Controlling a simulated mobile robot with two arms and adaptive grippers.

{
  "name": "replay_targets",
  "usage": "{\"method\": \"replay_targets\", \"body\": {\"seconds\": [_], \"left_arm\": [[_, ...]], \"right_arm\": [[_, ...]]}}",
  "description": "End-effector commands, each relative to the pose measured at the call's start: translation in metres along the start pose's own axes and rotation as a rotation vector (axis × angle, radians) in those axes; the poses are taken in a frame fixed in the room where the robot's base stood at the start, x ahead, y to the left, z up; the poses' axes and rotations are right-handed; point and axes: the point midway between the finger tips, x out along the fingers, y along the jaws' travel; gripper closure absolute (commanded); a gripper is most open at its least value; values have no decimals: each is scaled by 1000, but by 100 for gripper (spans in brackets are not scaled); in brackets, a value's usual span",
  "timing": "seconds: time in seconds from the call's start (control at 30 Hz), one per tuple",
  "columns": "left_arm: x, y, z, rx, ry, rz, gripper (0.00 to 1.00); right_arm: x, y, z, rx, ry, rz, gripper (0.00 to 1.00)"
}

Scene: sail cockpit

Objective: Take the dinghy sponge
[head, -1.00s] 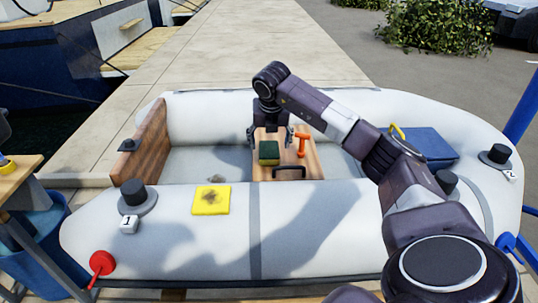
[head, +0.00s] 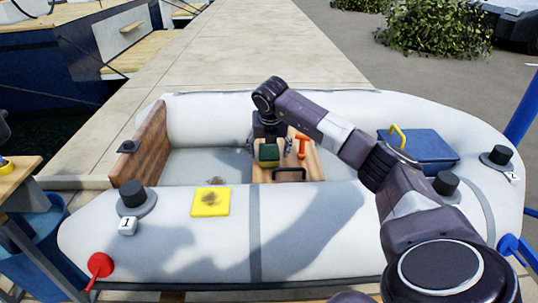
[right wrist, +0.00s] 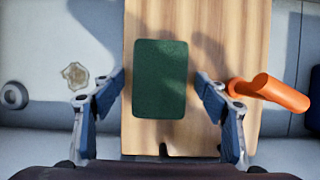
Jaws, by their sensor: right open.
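The dinghy sponge (head: 269,153) is a block with a dark green top and a yellowish side. It lies on the wooden thwart (head: 288,174) inside the white inflatable dinghy. In the right wrist view its green top (right wrist: 160,79) faces the camera. My right gripper (head: 270,147) is over the sponge with its fingers spread to either side. In the right wrist view the open fingertips (right wrist: 161,78) flank the sponge, with a gap on each side, and hold nothing. My left gripper is not in view.
An orange handled thing (head: 301,147) stands on the thwart just right of the sponge, close to my right finger. A blue box (head: 425,146) sits at right.

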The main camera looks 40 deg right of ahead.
Motion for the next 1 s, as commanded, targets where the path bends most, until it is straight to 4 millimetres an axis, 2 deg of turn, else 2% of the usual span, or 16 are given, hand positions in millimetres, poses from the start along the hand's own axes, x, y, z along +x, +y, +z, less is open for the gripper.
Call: {"method": "replay_targets", "body": {"seconds": [0.2, 0.5, 0.87, 1.0], "left_arm": [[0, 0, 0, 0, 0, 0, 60], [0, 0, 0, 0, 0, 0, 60], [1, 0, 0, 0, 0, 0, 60], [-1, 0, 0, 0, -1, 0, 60]], "right_arm": [[0, 0, 0, 0, 0, 0, 33], [0, 0, 0, 0, 0, 0, 62], [-2, 0, 1, 1, -1, 1, 62], [-12, 1, 6, 1, -3, 3, 62]]}}
